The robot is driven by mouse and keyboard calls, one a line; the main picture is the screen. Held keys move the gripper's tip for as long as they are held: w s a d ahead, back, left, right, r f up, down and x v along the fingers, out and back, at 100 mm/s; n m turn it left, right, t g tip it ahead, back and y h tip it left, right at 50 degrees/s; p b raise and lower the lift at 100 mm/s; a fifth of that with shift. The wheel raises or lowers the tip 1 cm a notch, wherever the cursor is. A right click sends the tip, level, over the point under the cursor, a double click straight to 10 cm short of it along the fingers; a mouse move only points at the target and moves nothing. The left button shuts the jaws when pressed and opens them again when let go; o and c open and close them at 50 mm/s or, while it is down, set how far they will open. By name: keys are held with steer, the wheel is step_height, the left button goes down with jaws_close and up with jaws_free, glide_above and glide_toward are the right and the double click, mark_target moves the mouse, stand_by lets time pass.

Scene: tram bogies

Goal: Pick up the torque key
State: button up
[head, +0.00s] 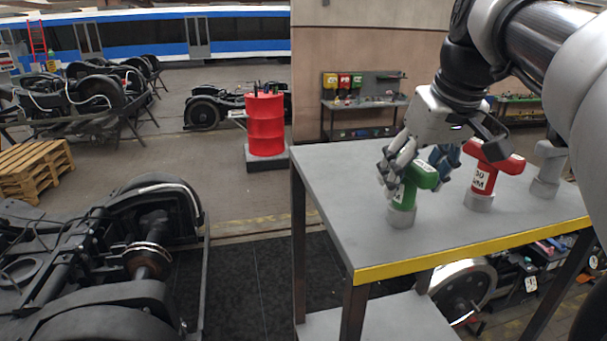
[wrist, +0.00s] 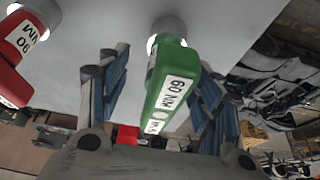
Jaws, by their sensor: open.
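A green T-shaped torque key (head: 405,192) stands upright on a round grey base on the grey table, near its front edge. It also shows in the wrist view (wrist: 173,85), with a white label reading 60 NM. My gripper (head: 414,172) is open, with its fingers on either side of the green key's head; in the wrist view a gap shows beside the key. A red torque key (head: 484,178) with a white label stands upright to the right, outside the fingers; it also shows in the wrist view (wrist: 22,45). A grey key-shaped piece (head: 546,168) stands farther right.
The grey table (head: 340,195) has a yellow front edge and is clear to the left of the green key. A dark bogie (head: 120,265) fills the lower left. Boxes and a wheel lie below the table.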

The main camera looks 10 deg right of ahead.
mark_target(400, 188)
steer(key=x, duration=0.4)
steer(key=shift+w+a+f, duration=0.15)
steer(key=shift+w+a, duration=0.1)
steer(key=shift+w, duration=0.05)
steer(key=shift+s, duration=0.1)
steer(key=shift+c, duration=0.3)
steer(key=c, duration=1.3)
jaws_close()
